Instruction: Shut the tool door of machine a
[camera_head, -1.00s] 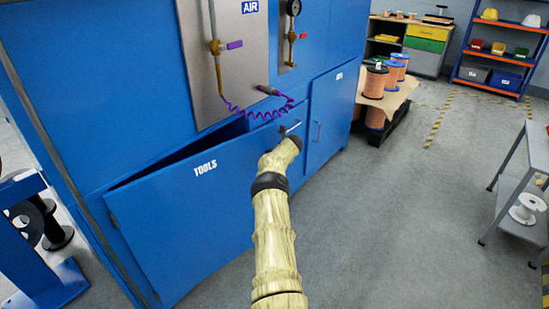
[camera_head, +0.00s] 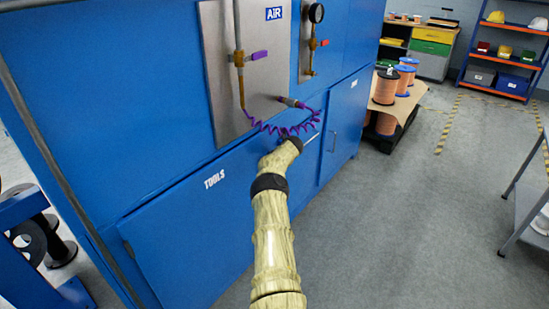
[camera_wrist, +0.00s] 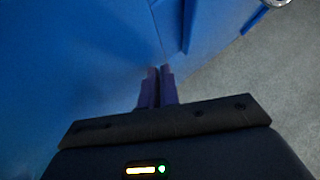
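The blue tool door (camera_head: 205,225), marked TOOLS, is on the lower front of the blue machine (camera_head: 110,110). In the head view it lies almost flush with the machine's front, with only a thin dark line along its top edge. My arm reaches to the right end of the door, and my gripper is hidden behind my own wrist there. In the wrist view my gripper (camera_wrist: 157,88) has its two dark fingers close together, pointing at blue panels (camera_wrist: 90,60). No object shows between the fingers. The door's handle is mostly hidden by my arm.
A purple coiled air hose (camera_head: 285,127) hangs just above my wrist. A second blue door (camera_head: 343,125) is to the right. Copper spools (camera_head: 385,87) stand on a pallet beyond it. A grey cart (camera_head: 530,195) is at the right edge. The grey floor between is clear.

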